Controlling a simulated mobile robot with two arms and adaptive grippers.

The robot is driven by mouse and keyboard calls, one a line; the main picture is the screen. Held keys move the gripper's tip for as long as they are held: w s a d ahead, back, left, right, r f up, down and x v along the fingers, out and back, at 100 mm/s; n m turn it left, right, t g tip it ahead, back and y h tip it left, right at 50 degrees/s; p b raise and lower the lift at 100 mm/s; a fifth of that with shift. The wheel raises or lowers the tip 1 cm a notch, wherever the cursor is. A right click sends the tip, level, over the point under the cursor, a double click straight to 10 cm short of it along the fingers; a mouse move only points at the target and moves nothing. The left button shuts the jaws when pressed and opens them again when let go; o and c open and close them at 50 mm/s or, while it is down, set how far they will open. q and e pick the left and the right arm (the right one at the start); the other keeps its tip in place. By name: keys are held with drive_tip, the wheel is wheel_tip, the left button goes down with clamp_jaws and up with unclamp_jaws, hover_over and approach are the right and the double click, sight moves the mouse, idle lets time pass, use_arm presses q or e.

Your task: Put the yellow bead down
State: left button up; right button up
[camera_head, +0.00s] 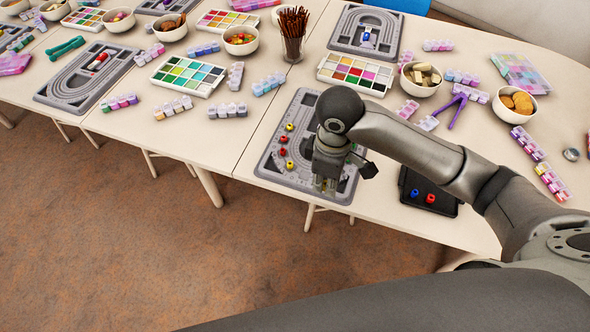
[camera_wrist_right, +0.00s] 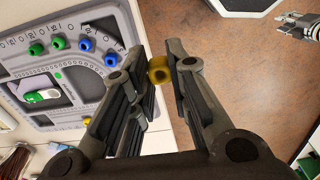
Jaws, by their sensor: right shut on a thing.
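My right gripper (camera_head: 325,186) is over the near end of the grey bead board (camera_head: 269,170) in the head view. In the wrist view the right gripper (camera_wrist_right: 160,72) is shut on a yellow bead (camera_wrist_right: 159,76), held between its fingertips. The wrist view places it beside the board's edge, against the floor; its height above the board is unclear. Red and yellow beads (camera_head: 283,152) sit along the board's left side. Green beads (camera_wrist_right: 58,43) and blue beads (camera_wrist_right: 112,58) sit in its other channel, which my arm hides in the head view.
A black tray (camera_head: 440,208) with a blue bead (camera_head: 414,192) and a red bead (camera_head: 430,198) lies right of the board. A paint palette (camera_head: 356,75), a bowl (camera_head: 421,88) and a cup of sticks (camera_head: 292,48) stand behind. The table's front edge is close to the board.

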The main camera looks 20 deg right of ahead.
drive_tip(key=w+f, duration=0.3)
drive_tip(key=w, duration=0.3)
hover_over(305, 175)
drive_tip(key=s, duration=0.1)
wheel_tip(305, 175, down, 5)
drive_tip(key=shift+r, duration=0.15)
drive_tip(key=shift+w+a+f, duration=0.1)
drive_tip(key=shift+w+f, duration=0.3)
drive_tip(key=shift+f, duration=0.1)
drive_tip(key=shift+f+p, duration=0.3)
drive_tip(key=shift+f, duration=1.3)
drive_tip(key=shift+f, duration=0.2)
drive_tip(key=o, duration=0.6)
drive_tip(key=shift+o, duration=0.2)
